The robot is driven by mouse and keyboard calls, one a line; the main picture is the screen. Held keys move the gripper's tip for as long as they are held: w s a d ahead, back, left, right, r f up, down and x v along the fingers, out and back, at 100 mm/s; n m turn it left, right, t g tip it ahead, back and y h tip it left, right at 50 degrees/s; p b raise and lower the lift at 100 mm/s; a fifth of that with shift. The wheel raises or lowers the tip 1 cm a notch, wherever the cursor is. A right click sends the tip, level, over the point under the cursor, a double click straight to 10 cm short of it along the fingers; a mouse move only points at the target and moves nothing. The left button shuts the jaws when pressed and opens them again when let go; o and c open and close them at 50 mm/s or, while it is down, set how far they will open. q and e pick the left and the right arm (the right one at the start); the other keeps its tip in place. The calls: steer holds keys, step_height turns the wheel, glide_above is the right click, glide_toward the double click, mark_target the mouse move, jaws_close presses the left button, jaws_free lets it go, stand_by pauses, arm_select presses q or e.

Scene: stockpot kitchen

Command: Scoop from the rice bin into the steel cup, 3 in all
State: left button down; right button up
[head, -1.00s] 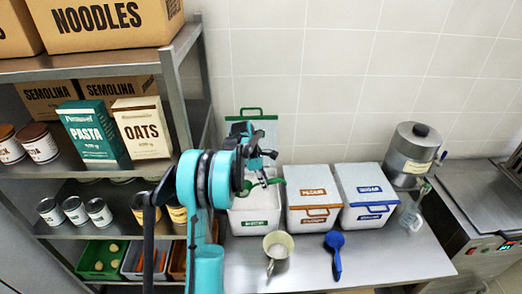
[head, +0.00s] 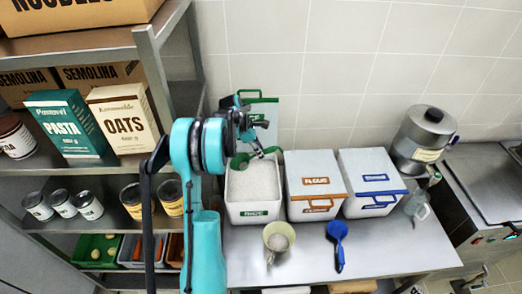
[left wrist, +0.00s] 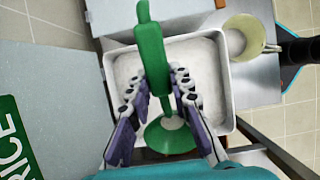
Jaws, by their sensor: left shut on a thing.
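The open white rice bin (head: 253,212) stands on the steel table, filled with white rice. My left gripper (head: 262,141) is above the back of the bin, shut on the green scoop (head: 240,160). In the left wrist view the gripper (left wrist: 167,92) has its fingers on either side of the scoop's green handle (left wrist: 150,60). The scoop's bowl has a small pale patch; I cannot tell if it is rice. The cup (head: 285,230) stands in front of the bin, pale inside, its contents unclear. It also shows in the left wrist view (left wrist: 262,48). My right gripper is out of view.
Lidded flour (head: 314,172) and sugar (head: 368,170) bins stand right of the rice bin. A blue scoop (head: 338,232) lies before them. The rice lid (left wrist: 35,110) leans at the back wall. A shelf rack (head: 150,70) stands left. The table's right front is clear.

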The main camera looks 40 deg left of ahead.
arm_select(q)
step_height(320, 180, down, 12)
steer(key=b, duration=0.8)
steer(key=shift+f, duration=0.15)
stand_by(1.6)
steer(key=shift+r, duration=7.2)
steer(key=shift+w+d+f+g+y, duration=0.25)
steer(key=shift+d+f+g+y, duration=0.15)
steer(key=shift+f+y, duration=0.1)
steer(key=shift+w+d+f+g+y, duration=0.15)
steer(key=shift+f+g+y, duration=0.1)
steer(key=shift+f, duration=0.1)
steer(key=shift+w+d+f+g+y, duration=0.1)
steer(key=shift+w+f+g+y, duration=0.05)
steer(key=shift+f+g+y, duration=0.15)
steer(key=shift+w+d+f+g+y, duration=0.2)
steer(key=shift+f+g+y, duration=0.35)
steer(key=shift+f+y, duration=0.2)
